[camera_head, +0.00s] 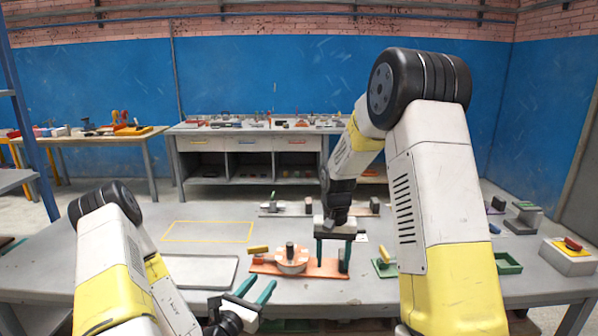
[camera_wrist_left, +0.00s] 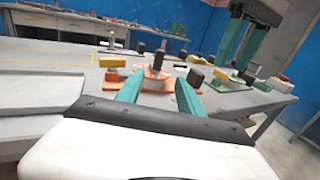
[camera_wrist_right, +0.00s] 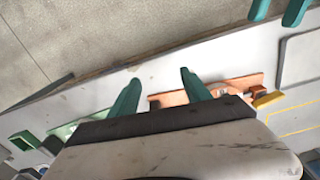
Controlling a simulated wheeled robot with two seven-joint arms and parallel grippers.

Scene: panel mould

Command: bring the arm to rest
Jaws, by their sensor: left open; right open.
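My right gripper (camera_head: 333,262) is open and points down over the right part of an orange fixture plate (camera_head: 268,268) on the grey table. No object shows between its fingers, and I cannot tell whether they touch the plate. My left gripper (camera_head: 254,290) is open and empty at the table's front edge, in front of the orange fixture. In the left wrist view its green fingers (camera_wrist_left: 159,90) are spread with the fixture beyond them. In the right wrist view the right fingers (camera_wrist_right: 160,84) are apart, and the left fingertips (camera_wrist_right: 279,10) show at top right.
A grey tray (camera_head: 198,270) and a yellow outlined area (camera_head: 208,232) lie left on the table. A green fixture (camera_head: 384,268), a green bin (camera_head: 508,264) and a red-button box (camera_head: 568,256) stand right. A workbench (camera_head: 250,130) is behind. The space between tray and orange fixture is narrow.

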